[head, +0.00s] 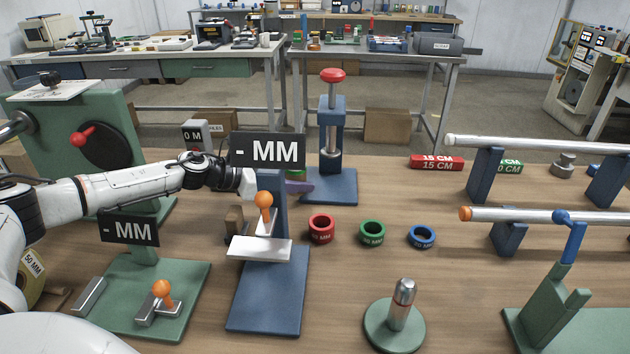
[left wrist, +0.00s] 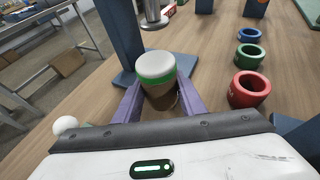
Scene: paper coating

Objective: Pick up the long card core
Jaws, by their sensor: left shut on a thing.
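My left gripper (head: 300,188) reaches in behind the dark "- MM" sign, which hides most of it and what it holds. In the left wrist view its purple fingers (left wrist: 157,97) are shut on a brown card core (left wrist: 158,92) with a green band and a pale top. The core stands roughly upright between the fingers. Whether its foot touches the table cannot be told. I cannot tell its length from these views. My right gripper is not in view.
The blue gauge stand (head: 265,300) with its "- MM" sign (head: 268,151) is in front of the gripper. A blue press (head: 331,130) with a red knob stands just behind. Red (head: 321,228), green (head: 372,233) and blue (head: 421,237) rings lie to the right.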

